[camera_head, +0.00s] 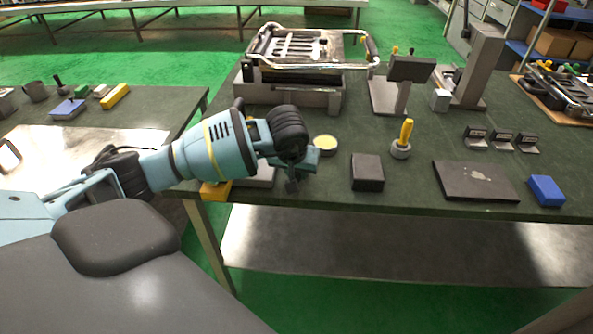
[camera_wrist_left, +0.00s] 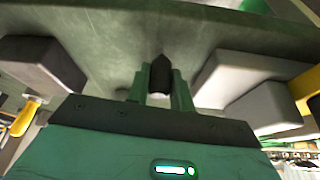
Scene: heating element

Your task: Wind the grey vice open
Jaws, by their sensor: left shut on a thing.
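A grey block-like body (camera_head: 262,177), which looks like the grey vice, sits at the table's front edge, partly hidden behind my left gripper. In the left wrist view its grey blocks (camera_wrist_left: 262,105) show at the right. My left gripper (camera_head: 296,172) is just right of it, pointing at the table edge. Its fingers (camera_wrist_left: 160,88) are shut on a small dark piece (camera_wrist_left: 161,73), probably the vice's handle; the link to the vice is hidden. How far the jaws are apart cannot be told. My right gripper is not in view.
A yellow piece (camera_head: 215,190) lies left of the vice. A round tin (camera_head: 325,144), a dark block (camera_head: 367,172), a yellow-handled tool (camera_head: 402,140), a dark plate (camera_head: 474,181) and a blue block (camera_head: 546,190) stand to the right. A metal fixture (camera_head: 290,92) is behind.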

